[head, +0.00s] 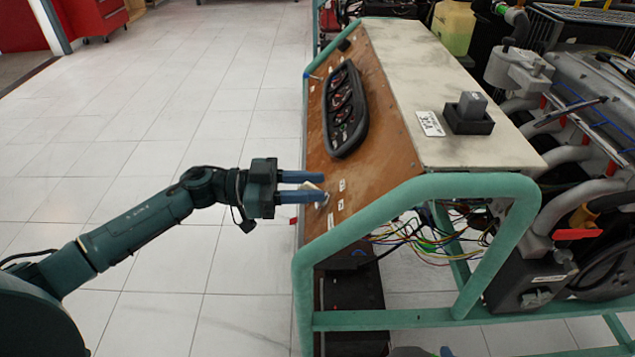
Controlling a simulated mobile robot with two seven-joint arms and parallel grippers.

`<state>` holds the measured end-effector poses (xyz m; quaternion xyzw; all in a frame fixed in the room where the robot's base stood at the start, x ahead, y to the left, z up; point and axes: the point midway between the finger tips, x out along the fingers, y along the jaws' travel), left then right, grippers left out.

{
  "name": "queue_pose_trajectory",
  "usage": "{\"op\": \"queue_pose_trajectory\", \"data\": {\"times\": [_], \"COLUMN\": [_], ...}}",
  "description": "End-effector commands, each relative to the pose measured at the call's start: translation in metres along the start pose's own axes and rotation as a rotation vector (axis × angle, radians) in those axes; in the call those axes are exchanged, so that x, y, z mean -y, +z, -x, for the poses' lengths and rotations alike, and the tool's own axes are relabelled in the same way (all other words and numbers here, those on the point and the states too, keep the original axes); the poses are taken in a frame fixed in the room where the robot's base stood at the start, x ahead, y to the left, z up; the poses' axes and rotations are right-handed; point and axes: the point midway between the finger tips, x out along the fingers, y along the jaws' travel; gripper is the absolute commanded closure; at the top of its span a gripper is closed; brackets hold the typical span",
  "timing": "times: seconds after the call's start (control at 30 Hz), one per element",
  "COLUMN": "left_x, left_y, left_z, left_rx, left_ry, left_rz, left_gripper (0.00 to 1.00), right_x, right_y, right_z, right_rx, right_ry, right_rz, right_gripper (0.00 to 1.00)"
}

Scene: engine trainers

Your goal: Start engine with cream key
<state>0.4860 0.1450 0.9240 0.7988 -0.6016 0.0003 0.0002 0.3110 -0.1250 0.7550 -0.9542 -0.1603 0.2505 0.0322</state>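My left gripper (318,187) reaches in from the left to the sloping brown front panel (385,120) of the engine trainer. Its two blue fingers stand a little apart, with a small cream piece (313,186) between their tips. It looks like the cream key, held close to the panel. The fingers hide part of it, and I cannot tell whether it sits in a switch. Of my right gripper only a blue tip (446,352) seems to show at the bottom edge; the rest is out of frame.
A black gauge cluster (345,112) is on the panel above the gripper. A green tube frame (400,193) surrounds the panel, with loose wires (430,243) below. The engine (590,110) is at the right. The tiled floor at left is clear.

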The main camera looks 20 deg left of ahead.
Motion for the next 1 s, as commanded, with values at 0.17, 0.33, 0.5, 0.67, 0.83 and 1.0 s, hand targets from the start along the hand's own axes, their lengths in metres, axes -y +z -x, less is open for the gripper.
{"op": "queue_pose_trajectory", "data": {"times": [0.17, 0.33, 0.5, 0.67, 0.83, 1.0], "left_x": [0.0, 0.0, 0.0, 0.0, 0.0, 0.0], "left_y": [0.0, 0.0, 0.0, 0.0, 0.0, 0.0], "left_z": [-0.015, -0.018, -0.018, -0.017, -0.017, -0.017], "left_rx": [0.0, 0.001, 0.001, 0.001, 0.001, 0.001], "left_ry": [0.0, -0.001, 0.0, 0.0, 0.0, 0.0], "left_rz": [0.0, 0.0, 0.0, 0.0, 0.0, 0.0], "left_gripper": [0.69, 0.69, 0.71, 0.84, 0.98, 1.0], "right_x": [0.0, 0.0, 0.0, 0.0, 0.0, 0.0], "right_y": [-0.001, -0.001, -0.001, -0.001, -0.001, -0.001], "right_z": [0.001, 0.001, 0.0, 0.0, 0.0, 0.0], "right_rx": [0.001, 0.001, 0.001, 0.001, 0.002, 0.002], "right_ry": [0.001, 0.001, 0.001, 0.001, 0.001, 0.001], "right_rz": [0.003, 0.003, 0.003, 0.003, 0.003, 0.003], "right_gripper": [0.64, 0.64, 0.64, 0.64, 0.64, 0.64]}}
